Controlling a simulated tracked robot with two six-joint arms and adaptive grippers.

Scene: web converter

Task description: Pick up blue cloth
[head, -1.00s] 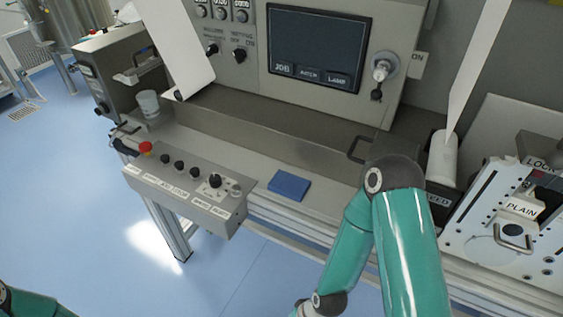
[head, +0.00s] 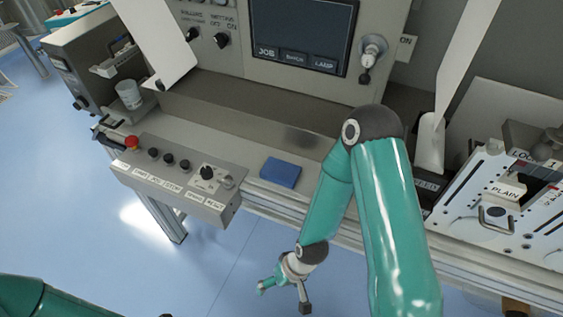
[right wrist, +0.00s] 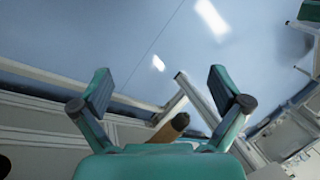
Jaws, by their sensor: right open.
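The blue cloth (head: 281,172), a small folded flat block, lies on the grey ledge of the machine, right of the control box. My right gripper (head: 283,296) hangs below and in front of the ledge over the blue floor, apart from the cloth. In the right wrist view, my right gripper (right wrist: 161,88) has its two fingers spread wide with nothing between them. The cloth does not show in that view. Only a part of my left arm shows at the lower left of the head view; its gripper is out of frame.
A control box (head: 178,180) with knobs and a red button (head: 132,142) juts out left of the cloth. A white cup (head: 129,95) stands further left. A metal rail (head: 275,202) runs along the ledge front. A white web roll (head: 430,145) stands at right.

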